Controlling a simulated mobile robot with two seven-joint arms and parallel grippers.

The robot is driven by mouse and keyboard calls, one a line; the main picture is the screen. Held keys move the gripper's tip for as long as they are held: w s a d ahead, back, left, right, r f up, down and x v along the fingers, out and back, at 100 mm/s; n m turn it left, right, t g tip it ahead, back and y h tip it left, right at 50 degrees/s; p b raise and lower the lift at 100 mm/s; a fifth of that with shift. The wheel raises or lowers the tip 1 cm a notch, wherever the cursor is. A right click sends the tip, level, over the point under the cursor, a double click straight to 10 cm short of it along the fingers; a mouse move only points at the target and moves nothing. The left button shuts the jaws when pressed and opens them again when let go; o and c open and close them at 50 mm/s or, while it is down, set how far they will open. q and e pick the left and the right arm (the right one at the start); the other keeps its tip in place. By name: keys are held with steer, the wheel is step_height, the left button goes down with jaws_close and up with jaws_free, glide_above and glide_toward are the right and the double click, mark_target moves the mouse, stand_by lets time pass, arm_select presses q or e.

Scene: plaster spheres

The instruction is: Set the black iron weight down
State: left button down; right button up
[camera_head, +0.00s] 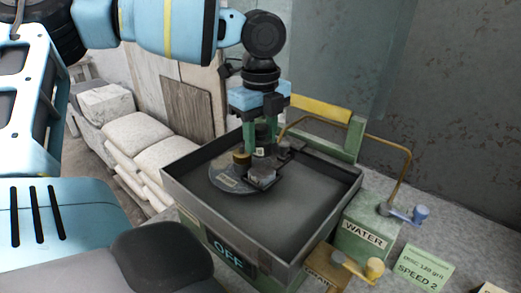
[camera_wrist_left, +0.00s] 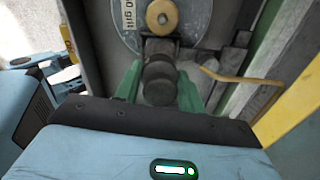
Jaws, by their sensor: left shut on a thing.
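My left gripper (camera_head: 260,142) reaches down from above into the square dark tray (camera_head: 325,205). Its green fingers are shut on the black iron weight (camera_head: 262,180), which is dark and blocky and partly hidden by the fingers. In the left wrist view the weight (camera_wrist_left: 160,82) sits between the green fingertips (camera_wrist_left: 160,88). The weight is over or beside the edge of a round grey disc (camera_head: 226,181) with a brass knob (camera_head: 241,158). I cannot tell whether it touches the disc. My right gripper is not in view.
A green box labelled WATER (camera_head: 362,240) stands right of the tray, with a bent brass pipe (camera_head: 400,175) above it. A panel reading OFF (camera_head: 229,254) is on the tray's front. Pale sacks (camera_head: 140,135) lie at left. The tray's right part is bare.

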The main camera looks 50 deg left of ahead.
mark_target(260, 126)
arm_select(q)
steer(key=shift+r, duration=2.75)
